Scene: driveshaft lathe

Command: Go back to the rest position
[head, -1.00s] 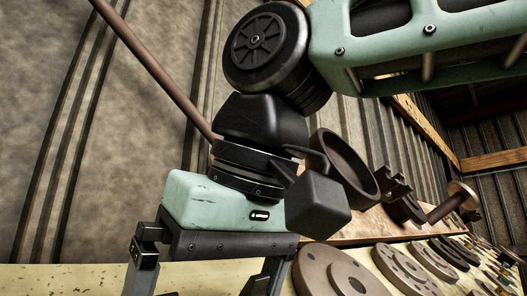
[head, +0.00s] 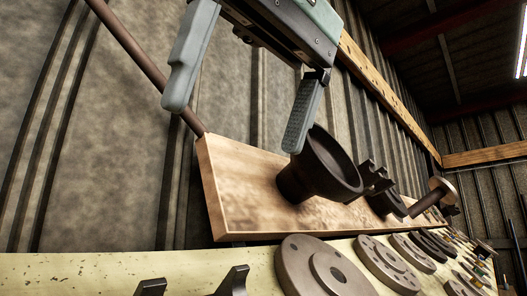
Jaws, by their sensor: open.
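My gripper (head: 243,93) hangs from the top of the head view, its two grey-green fingers spread wide apart. It is open, and nothing shows between the fingers. Its right finger ends just above and left of a dark cup-shaped part (head: 318,168), close to its rim in the picture; I cannot tell whether they touch. The rest of my arm is out of view.
The cup-shaped part and a dark notched part (head: 378,188) are at a wooden board (head: 240,190) along the corrugated wall. Several round flanges (head: 322,272) line the pale surface below. Two dark prongs (head: 232,281) stand at the bottom edge.

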